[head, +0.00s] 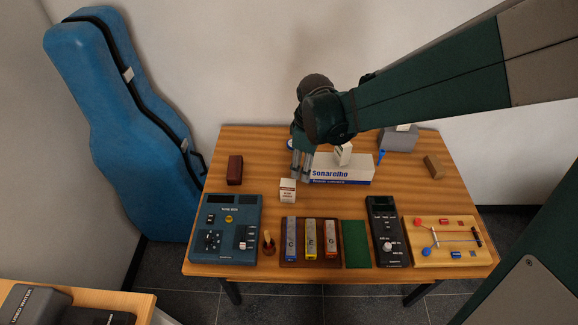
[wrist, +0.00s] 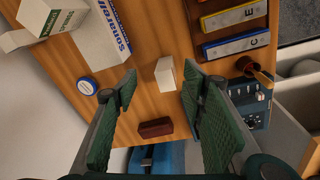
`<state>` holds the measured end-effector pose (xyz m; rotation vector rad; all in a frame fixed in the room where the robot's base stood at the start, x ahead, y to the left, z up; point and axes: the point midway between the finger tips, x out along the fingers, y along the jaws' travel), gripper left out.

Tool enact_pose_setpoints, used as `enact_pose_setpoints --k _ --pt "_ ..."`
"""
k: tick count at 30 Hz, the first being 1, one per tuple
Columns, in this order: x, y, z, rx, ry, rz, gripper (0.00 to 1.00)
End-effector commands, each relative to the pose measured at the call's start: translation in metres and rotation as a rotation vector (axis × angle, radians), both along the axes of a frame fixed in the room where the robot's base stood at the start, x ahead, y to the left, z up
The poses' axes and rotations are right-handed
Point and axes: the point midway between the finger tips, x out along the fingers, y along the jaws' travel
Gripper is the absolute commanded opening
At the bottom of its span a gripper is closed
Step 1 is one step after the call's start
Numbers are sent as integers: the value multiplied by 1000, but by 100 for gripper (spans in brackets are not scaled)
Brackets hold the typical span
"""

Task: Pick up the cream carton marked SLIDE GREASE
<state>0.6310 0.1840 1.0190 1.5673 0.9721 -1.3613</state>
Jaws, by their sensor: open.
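A small cream carton (head: 288,190) with reddish print stands upright on the wooden table, left of the middle; its lettering is too small to read. It also shows in the wrist view (wrist: 165,74), in the gap between the fingers. A second pale carton (head: 343,154), with green print in the wrist view (wrist: 48,16), sits by the Sonarello box; I cannot read its name fully. My gripper (head: 301,166) is open and empty, pointing down behind and above the small cream carton. In the wrist view its green finger pads (wrist: 160,84) are apart and not clearly touching anything.
The white and blue Sonarello box (head: 340,170) lies right of my gripper. A dark red block (head: 235,170) stands to the left. A blue device (head: 226,228), a tray of coloured bars (head: 297,262) and a black device (head: 386,230) line the front. A round white-and-blue tin (wrist: 87,87) is near.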

Motion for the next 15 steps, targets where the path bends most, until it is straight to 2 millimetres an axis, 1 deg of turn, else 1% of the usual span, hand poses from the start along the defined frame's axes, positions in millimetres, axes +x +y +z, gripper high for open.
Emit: enact_pose_setpoints --k 1,9,12,15 --pt "4 6 -11 -5 10 25 41" --pt "15 34 -59 -32 63 168 41" --pt "18 43 -76 -40 80 214 41" --pt "19 49 -88 -46 94 250 41"
